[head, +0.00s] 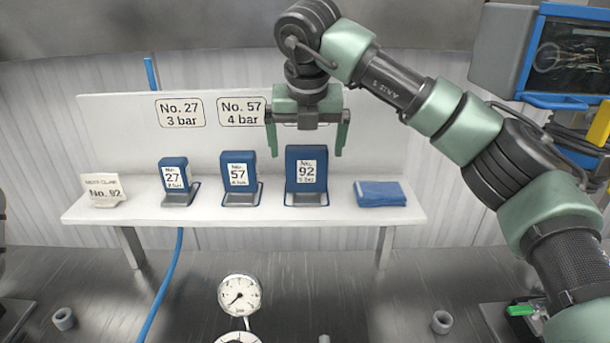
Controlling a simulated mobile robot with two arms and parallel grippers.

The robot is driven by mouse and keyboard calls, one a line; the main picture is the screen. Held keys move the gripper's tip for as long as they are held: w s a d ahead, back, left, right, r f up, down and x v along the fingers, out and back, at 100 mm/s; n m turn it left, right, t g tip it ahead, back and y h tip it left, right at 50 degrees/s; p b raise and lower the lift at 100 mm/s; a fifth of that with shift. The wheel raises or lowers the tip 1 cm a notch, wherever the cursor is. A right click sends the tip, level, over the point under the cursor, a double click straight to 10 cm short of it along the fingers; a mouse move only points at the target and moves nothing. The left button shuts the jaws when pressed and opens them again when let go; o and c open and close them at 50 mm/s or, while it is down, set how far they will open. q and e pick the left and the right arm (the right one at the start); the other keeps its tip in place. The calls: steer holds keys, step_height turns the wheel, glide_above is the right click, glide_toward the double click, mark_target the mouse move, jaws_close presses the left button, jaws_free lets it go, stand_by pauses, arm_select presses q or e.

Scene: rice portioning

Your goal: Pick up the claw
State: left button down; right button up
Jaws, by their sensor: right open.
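Three blue blocks, seemingly the claws, stand upright in small grey holders on a white shelf: No. 27 (174,171), No. 57 (238,170) and the largest, No. 92 (306,190). A small card (103,191) at the shelf's left end seems to read "Next claw No. 92". My right gripper (306,152) points down over No. 92, open and empty. Its green fingertips flank the block's top edge from wide apart, without visible contact. How far it is in depth from the block is unclear. My left gripper is out of view.
A folded blue cloth (381,193) lies on the shelf (412,213) right of No. 92. A back panel carries labels for No. 27 (181,112) and No. 57. Below are a pressure gauge (239,294) and a blue hose (170,290). A monitor (565,55) hangs at upper right.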

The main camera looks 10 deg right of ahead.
mark_target(307, 163)
steer(key=shift+f+p, duration=0.3)
steer(key=shift+f, duration=0.15)
steer(key=p+x, duration=0.1)
steer(key=x, duration=0.3)
steer(key=shift+p, duration=0.4)
steer(key=shift+w+f, duration=0.2)
steer(key=shift+f, duration=0.15)
steer(key=shift+s, duration=0.1)
steer(key=shift+c, duration=0.3)
steer(key=shift+r, duration=0.1)
steer(key=c, duration=2.1)
